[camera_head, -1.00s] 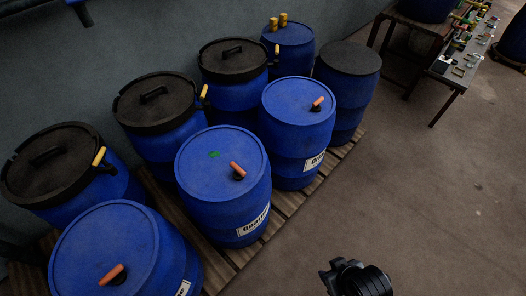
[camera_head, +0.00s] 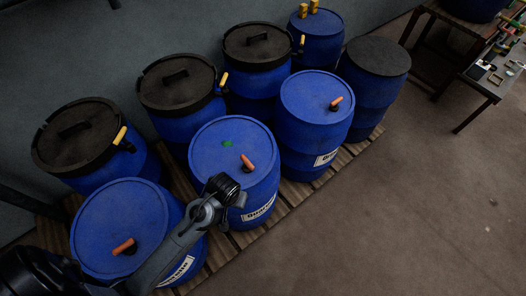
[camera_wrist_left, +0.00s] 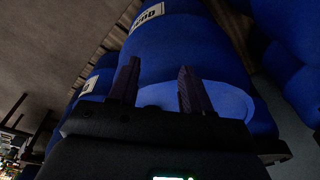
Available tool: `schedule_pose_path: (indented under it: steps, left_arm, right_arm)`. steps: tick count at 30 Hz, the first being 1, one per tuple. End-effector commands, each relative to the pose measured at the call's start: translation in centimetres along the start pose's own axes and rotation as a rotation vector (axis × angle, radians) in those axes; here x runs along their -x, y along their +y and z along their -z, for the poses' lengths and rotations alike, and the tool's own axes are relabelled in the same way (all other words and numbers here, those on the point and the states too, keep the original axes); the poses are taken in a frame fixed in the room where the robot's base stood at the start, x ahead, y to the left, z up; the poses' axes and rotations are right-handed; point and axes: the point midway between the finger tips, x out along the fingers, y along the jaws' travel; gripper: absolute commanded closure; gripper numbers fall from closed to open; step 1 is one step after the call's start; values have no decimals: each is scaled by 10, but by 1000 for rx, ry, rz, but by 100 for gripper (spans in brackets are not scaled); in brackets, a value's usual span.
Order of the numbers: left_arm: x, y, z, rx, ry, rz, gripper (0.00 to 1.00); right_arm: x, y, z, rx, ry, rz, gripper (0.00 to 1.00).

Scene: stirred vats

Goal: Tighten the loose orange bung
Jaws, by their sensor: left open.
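Three blue drums have orange-handled bungs in their lids: a front one (camera_head: 124,246), a middle one (camera_head: 246,163) and a back one (camera_head: 336,102). I cannot tell which is loose. My left arm reaches in from the lower left, over the front drum. Its dark end (camera_head: 224,187) is in front of the middle drum's near edge, below that drum's bung in the picture. In the left wrist view my left gripper (camera_wrist_left: 157,88) has its two fingers apart and empty, with a blue drum surface (camera_wrist_left: 205,98) beyond them. No bung shows there. My right gripper is not in view.
Black-lidded drums (camera_head: 75,132) with yellow handles stand in the row behind. The drums stand on a wooden slatted pallet (camera_head: 283,207). A table with small parts (camera_head: 487,82) is at the upper right. The floor right of the pallet is clear.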

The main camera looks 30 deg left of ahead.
Motion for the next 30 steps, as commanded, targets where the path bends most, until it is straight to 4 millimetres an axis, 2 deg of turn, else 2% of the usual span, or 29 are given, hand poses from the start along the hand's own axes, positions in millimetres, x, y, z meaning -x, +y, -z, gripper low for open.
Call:
schedule_pose_path:
  steps: [1, 8, 12, 15, 18, 24, 30]
  left_arm:
    - [7, -1, 15, 49, -13, 11, 52]
    - [19, -6, 78, 344, -93, 78, 52]
    - [40, -9, 126, 574, -154, 132, 52]
    - [55, -9, 155, 724, -194, 171, 52]
    - [68, -9, 174, 836, -226, 202, 52]
    - [78, -9, 191, 953, -259, 238, 52]
    - [62, -10, 187, 968, -265, 244, 52]
  right_arm:
    - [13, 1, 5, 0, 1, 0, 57]
    - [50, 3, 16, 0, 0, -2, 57]
    - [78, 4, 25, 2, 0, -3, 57]
    - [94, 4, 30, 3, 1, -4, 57]
    - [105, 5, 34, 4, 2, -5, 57]
    - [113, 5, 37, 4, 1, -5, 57]
    - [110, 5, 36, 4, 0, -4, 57]
